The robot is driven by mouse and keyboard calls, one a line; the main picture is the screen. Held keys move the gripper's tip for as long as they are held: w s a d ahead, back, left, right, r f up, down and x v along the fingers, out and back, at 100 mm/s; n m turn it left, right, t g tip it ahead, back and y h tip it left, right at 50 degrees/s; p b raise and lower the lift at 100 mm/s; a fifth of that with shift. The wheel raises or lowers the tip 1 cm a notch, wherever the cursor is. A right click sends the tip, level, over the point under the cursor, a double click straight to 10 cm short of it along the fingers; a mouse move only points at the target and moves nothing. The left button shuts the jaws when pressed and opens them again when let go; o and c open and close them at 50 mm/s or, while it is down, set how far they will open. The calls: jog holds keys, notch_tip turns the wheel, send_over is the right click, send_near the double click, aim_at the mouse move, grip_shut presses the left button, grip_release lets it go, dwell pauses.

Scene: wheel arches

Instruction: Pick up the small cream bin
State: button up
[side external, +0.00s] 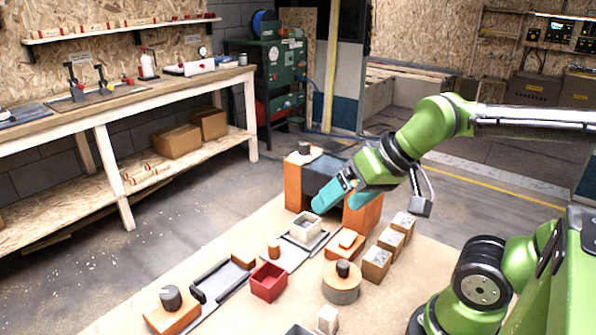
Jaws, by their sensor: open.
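The small cream bin (305,227) is an open-topped square box. It sits upright on a flat grey plate (318,243) on the table, near the middle of the side external view. My gripper (323,203) has teal fingers and shows above and a little right of the bin in the picture. Its jaws are open with nothing seen between them. It looks apart from the bin, but the exact gap cannot be told from this angle. The bin's underside is hidden.
Orange blocks and a dark panel (308,187) stand behind the bin. A round tan drum (341,284) and several tan boxes (377,262) stand right. Bare table (235,225) shows on the left.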

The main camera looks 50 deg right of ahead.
jog(key=shift+o, duration=0.7)
